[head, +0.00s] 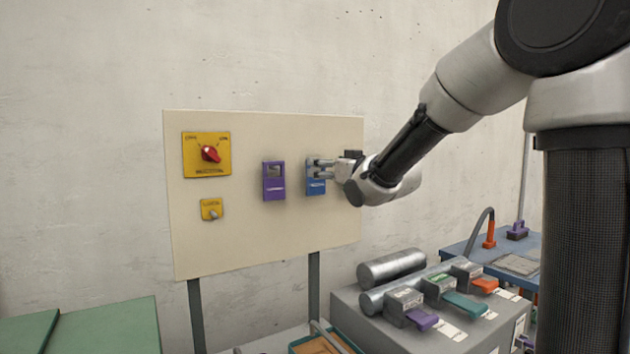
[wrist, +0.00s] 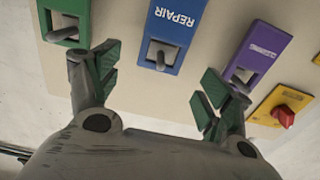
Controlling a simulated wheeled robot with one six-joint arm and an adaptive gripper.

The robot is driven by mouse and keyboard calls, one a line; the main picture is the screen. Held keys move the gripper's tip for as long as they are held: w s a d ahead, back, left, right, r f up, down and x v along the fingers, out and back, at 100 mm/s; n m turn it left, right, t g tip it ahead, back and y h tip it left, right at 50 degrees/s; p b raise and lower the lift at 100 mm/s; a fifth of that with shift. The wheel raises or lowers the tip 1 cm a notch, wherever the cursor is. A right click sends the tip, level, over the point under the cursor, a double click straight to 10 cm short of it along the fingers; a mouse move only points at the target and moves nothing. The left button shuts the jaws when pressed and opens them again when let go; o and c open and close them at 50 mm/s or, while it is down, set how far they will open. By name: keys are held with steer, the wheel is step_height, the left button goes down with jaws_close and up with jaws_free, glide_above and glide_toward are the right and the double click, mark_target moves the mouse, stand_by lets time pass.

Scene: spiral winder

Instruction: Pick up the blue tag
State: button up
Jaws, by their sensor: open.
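The blue tag (head: 316,188) hangs on the upright cream panel, right of a purple tag. In the wrist view the blue tag (wrist: 180,22) reads REPAIR, upside down, with a metal peg in its cut-out. My gripper (head: 317,168) is in front of the blue tag's upper part in the head view and partly hides it. In the wrist view my gripper (wrist: 156,82) is open and empty, with one finger to each side of the peg end of the tag. I see no finger contact with the tag.
The purple tag (head: 274,181) hangs close by; a green tag (wrist: 63,14) is on the other side. The panel (head: 260,245) also carries a red rotary switch (head: 210,154) and a small yellow switch (head: 212,210). A grey cabinet (head: 385,337) with metal rollers stands below right.

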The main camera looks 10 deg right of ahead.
steer(key=x, duration=0.6)
steer(key=shift+w+a+f, duration=0.1)
steer(key=shift+w+f, duration=0.05)
steer(key=shift+w, duration=0.1)
steer(key=c, duration=1.1)
